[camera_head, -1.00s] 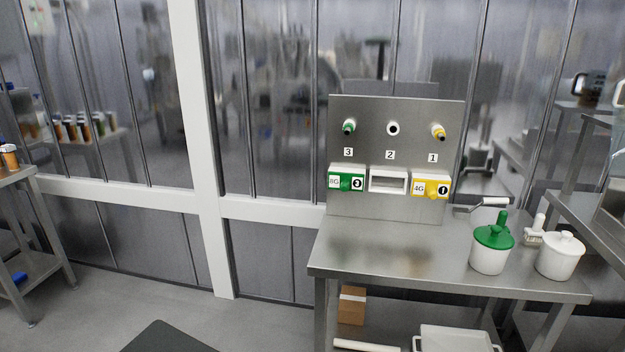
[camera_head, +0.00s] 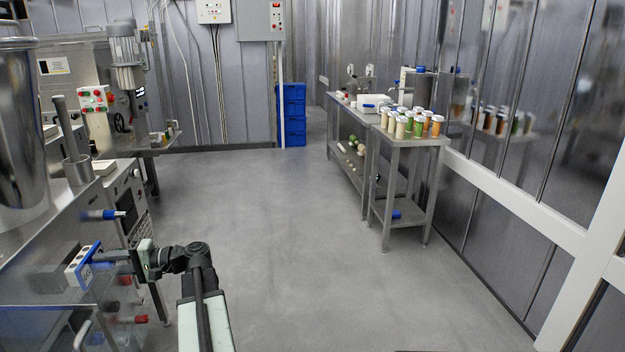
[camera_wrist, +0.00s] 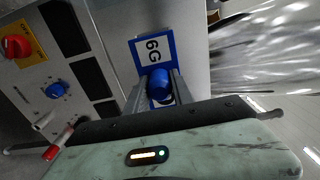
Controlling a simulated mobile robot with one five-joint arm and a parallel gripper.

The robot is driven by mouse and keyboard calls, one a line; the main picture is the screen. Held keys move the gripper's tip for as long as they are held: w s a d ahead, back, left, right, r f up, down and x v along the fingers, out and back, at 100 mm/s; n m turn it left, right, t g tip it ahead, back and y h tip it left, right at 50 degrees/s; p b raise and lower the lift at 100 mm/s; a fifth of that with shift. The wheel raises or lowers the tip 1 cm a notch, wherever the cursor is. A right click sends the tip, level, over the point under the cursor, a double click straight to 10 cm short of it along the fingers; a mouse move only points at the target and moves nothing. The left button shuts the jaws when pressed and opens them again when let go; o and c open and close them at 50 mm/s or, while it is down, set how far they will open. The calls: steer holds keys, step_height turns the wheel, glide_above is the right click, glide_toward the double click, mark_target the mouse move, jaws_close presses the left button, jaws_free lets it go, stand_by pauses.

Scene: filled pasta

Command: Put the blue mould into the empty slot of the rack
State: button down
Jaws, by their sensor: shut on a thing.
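The blue mould (camera_head: 80,268) is a small blue and white block at the lower left of the head view, close to the machine's front. In the wrist view its blue face with a white "6G" label (camera_wrist: 153,50) shows beyond the fingers. My gripper (camera_head: 110,257) is shut on the mould's blue knob, which also shows between the fingers in the wrist view (camera_wrist: 159,84). I cannot tell whether the mould touches the machine. The rack with its empty slot is not in view now.
A steel machine (camera_head: 40,215) stands close at the left, with a blue-ended part (camera_head: 102,214) and red-ended parts sticking out. A steel table with several jars (camera_head: 412,124) stands at the back right. The grey floor (camera_head: 285,235) between is clear.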

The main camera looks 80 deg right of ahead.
steer(key=shift+v, duration=1.55)
